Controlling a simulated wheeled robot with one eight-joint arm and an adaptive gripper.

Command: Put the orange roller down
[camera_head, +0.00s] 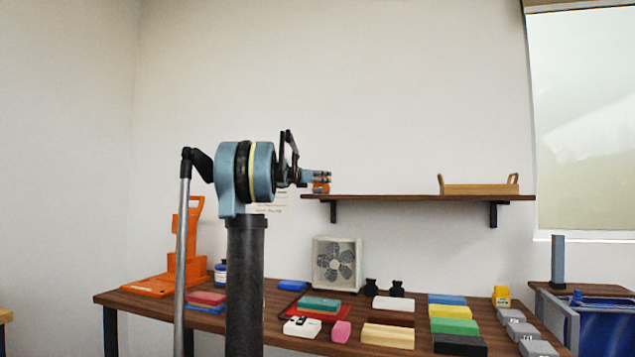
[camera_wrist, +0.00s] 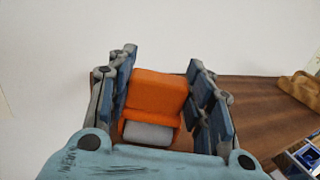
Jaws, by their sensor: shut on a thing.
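The orange roller (camera_wrist: 155,95) is between the two fingers of my gripper (camera_wrist: 165,100) in the wrist view. It has an orange body with a grey part at its near end. My gripper is shut on it. In the head view my gripper (camera_head: 318,177) is at the left end of the wall shelf (camera_head: 400,198), and a small orange part of the roller (camera_head: 321,188) shows below the fingers, close to the shelf top. I cannot tell whether the roller touches the shelf. The shelf's brown top (camera_wrist: 255,110) also shows in the wrist view, right of and below the roller.
A wooden tray with handles (camera_head: 478,188) stands on the shelf's right part; the shelf between is clear. Below, a table (camera_head: 140,306) holds a fan (camera_head: 337,264), an orange stand (camera_head: 187,245) and several coloured blocks. A window (camera_head: 585,120) is at right.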

